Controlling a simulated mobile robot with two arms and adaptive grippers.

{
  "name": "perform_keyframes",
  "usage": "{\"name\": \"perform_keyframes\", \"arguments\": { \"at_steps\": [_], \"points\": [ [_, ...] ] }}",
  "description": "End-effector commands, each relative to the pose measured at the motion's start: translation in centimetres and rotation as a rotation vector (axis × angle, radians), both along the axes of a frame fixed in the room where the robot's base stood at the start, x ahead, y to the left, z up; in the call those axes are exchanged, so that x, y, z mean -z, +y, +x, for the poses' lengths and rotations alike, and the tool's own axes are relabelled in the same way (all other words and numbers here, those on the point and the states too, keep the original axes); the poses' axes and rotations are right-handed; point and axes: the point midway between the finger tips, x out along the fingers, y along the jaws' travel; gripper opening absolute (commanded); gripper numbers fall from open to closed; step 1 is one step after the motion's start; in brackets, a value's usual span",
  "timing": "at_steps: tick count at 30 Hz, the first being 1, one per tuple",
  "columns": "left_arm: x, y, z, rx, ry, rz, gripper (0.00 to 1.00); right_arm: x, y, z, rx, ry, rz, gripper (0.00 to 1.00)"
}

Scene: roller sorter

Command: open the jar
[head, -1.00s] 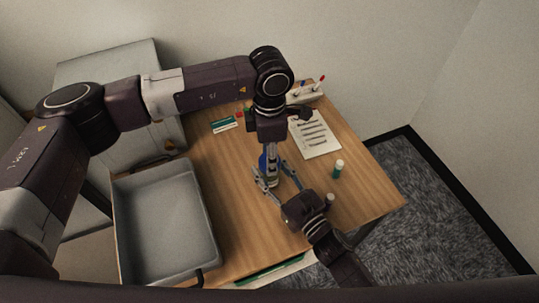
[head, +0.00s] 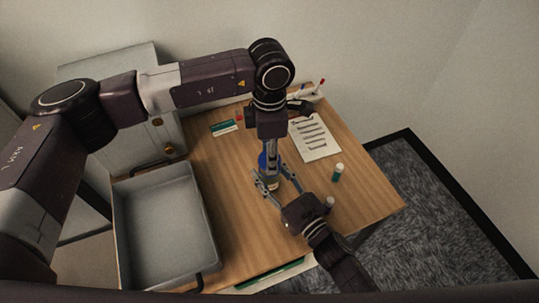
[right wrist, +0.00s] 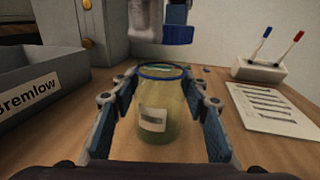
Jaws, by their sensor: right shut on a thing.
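The jar (right wrist: 160,108) is clear with a pale label, yellowish-green contents and a blue ring at its mouth. It stands upright between the blue-padded fingers of my right gripper (right wrist: 160,125), which is shut on it. In the head view the jar (head: 272,184) is partly hidden by the grippers. A blue lid (right wrist: 179,35) is above and behind the jar, apart from it, at the tips of my left gripper (right wrist: 163,22). In the head view the lid (head: 262,160) shows beside my left gripper's fingers, which come down from above.
A grey bin (head: 208,215) labelled Bremlow stands at the left. A green bottle (head: 338,173), a smaller container (head: 329,201), a printed sheet (head: 314,137) and a pen holder (right wrist: 258,69) are at the right. A cabinet (head: 110,105) stands behind. The table's left middle is clear.

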Motion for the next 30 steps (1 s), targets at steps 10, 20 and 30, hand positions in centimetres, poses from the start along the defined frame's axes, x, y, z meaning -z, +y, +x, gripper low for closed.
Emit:
{"name": "perform_keyframes", "arguments": {
  "at_steps": [10,20,30],
  "points": [
    [-0.4,0.0,0.0,0.000,-0.001,-0.001,0.10,-0.1,0.0,0.0,0.000,-0.001,0.001,0.00],
    [-3.9,0.0,0.0,-0.001,-0.001,0.000,0.10,0.0,0.0,0.0,0.000,-0.001,0.001,0.00],
    [-4.0,0.0,0.0,-0.001,0.000,0.000,0.10,-0.1,0.0,0.0,0.000,-0.001,0.001,0.56]
  ]
}}
